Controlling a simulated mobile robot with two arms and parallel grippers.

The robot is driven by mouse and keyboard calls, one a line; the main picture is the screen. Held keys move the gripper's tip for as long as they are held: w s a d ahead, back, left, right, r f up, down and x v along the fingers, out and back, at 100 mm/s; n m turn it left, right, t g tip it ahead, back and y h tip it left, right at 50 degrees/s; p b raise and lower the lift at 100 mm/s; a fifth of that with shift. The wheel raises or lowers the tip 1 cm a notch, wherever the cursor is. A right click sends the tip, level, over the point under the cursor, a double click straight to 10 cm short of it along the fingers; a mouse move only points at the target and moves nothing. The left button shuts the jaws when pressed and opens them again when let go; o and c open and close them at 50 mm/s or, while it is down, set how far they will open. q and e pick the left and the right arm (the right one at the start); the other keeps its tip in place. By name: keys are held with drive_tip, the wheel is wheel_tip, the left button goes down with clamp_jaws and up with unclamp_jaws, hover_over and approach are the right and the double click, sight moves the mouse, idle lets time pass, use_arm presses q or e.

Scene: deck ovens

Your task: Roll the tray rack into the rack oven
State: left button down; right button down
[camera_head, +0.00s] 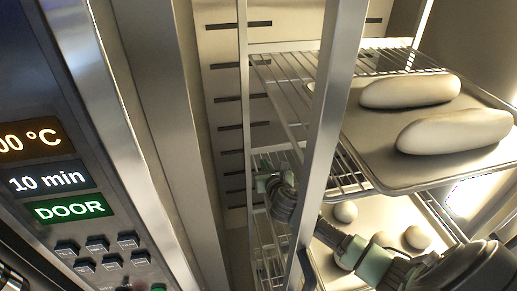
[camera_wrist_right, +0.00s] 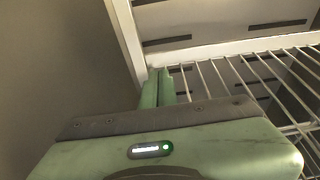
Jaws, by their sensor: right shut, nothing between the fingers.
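The tray rack (camera_head: 326,120) is a light metal frame with wire shelves, standing upright on the right in the head view. It appears at least partly within the rack oven, whose slotted inner wall (camera_head: 228,90) shows behind it; how deep it stands I cannot tell. The oven's control panel (camera_head: 60,180) is at left. My right gripper (camera_head: 263,183) reaches in from lower right among the rack's bars. In the right wrist view, its green fingers (camera_wrist_right: 160,86) are shut and empty close to a wire shelf (camera_wrist_right: 235,75); contact is unclear. My left gripper is out of view.
A tray (camera_head: 382,182) on an upper shelf bears two pale loaves (camera_head: 411,91). A lower tray (camera_head: 375,212) holds several round dough pieces. The oven's upright door frame (camera_head: 170,110) stands between the panel and the rack. The panel display reads DOOR in green.

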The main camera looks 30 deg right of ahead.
sight(259, 148)
drive_tip(key=x, duration=0.6)
drive_tip(key=shift+w+a, duration=0.1)
drive_tip(key=shift+w, duration=0.05)
drive_tip(key=shift+w+d+p, duration=0.45)
drive_tip(key=shift+w+d, duration=0.35)
drive_tip(key=shift+w, duration=0.35)
drive_tip(key=shift+w+d, duration=0.3)
drive_tip(key=shift+w, duration=0.15)
drive_tip(key=shift+w+a, duration=0.1)
drive_tip(key=shift+a, duration=0.1)
